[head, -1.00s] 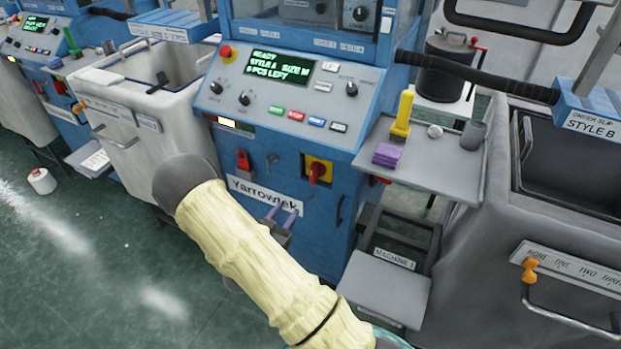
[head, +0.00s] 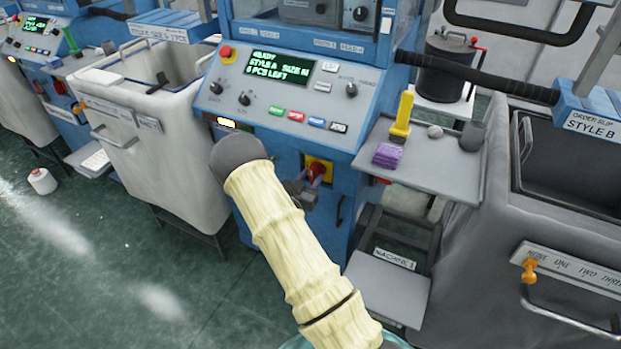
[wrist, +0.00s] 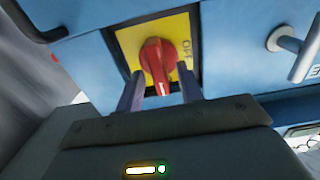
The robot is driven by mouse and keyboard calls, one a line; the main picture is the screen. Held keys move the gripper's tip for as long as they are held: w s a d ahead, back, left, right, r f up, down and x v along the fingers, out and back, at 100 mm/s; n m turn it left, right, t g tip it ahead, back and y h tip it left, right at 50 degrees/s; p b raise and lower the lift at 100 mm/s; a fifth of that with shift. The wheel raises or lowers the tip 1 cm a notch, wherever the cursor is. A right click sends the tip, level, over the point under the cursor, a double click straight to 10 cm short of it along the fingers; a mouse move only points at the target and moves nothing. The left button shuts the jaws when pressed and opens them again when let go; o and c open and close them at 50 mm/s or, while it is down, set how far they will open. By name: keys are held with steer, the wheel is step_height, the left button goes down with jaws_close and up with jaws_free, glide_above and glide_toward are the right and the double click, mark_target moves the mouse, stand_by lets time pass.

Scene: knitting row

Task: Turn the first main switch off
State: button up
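The main switch is a red rotary knob (wrist: 157,62) on a yellow plate, on the blue front of the middle machine. In the wrist view the knob's white-marked end points down, between my fingers. The switch (head: 319,168) also shows in the head view, partly covered by my gripper. My gripper (wrist: 160,92) is open, with one purple-grey finger on each side of the knob's lower end. I see gaps on both sides, and cannot tell how deep the fingers reach. In the head view my gripper (head: 306,186) is just in front of the plate.
Above the switch is the sloping control panel (head: 285,85) with a lit display, knobs and buttons. A grey side shelf (head: 445,170) with a yellow item juts out on the right. A white bin (head: 165,160) stands on the left. A silver handle (wrist: 285,40) is right of the switch.

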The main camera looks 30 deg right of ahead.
steer(key=shift+d, duration=0.1)
jaws_close()
steer(key=shift+w+n, duration=0.1)
steer(key=shift+n, duration=0.3)
steer(key=n+p, duration=0.1)
steer(key=n, duration=0.3)
steer(key=shift+w+n, duration=0.1)
steer(key=shift+n, duration=0.2)
steer(key=n, duration=0.3)
steer(key=shift+a+n+p, duration=0.2)
steer(key=shift+n+p, duration=0.1)
steer(key=shift+w+f+n, duration=0.1)
steer(key=shift+f+n, duration=0.05)
steer(key=shift+n, duration=2.1)
steer(key=shift+w+f+n, duration=0.1)
steer(key=shift+f+n, duration=0.05)
steer(key=shift+n, duration=2.1)
